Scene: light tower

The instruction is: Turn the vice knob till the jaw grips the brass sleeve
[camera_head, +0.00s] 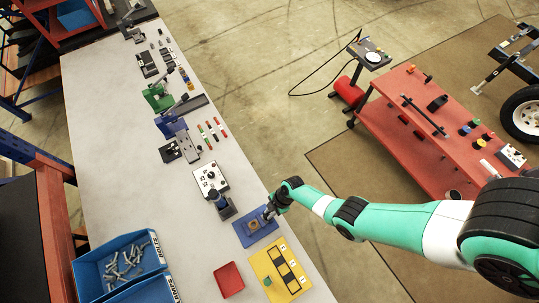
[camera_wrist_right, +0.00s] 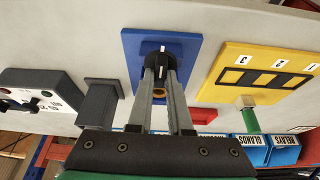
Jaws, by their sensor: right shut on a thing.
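The vice is on a blue base plate (camera_head: 242,236) near the right edge of the workbench, and its plate (camera_wrist_right: 132,50) also shows in the right wrist view. Its round black knob (camera_wrist_right: 157,62) has a white mark on top. My right gripper (camera_wrist_right: 159,70) is shut on the knob, a finger on each side. The brass sleeve (camera_wrist_right: 159,93) shows as a small brownish ring between the fingers, partly hidden by them. Whether the jaw touches it cannot be told. My left gripper is in neither view.
A yellow numbered board (camera_head: 263,268) and a red tray (camera_head: 228,279) lie beside the vice. A switch box (camera_head: 210,178) and a dark block (camera_wrist_right: 98,105) stand on its other side. Blue bins (camera_head: 91,266) with bolts sit at the near left. The bench's left side is clear.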

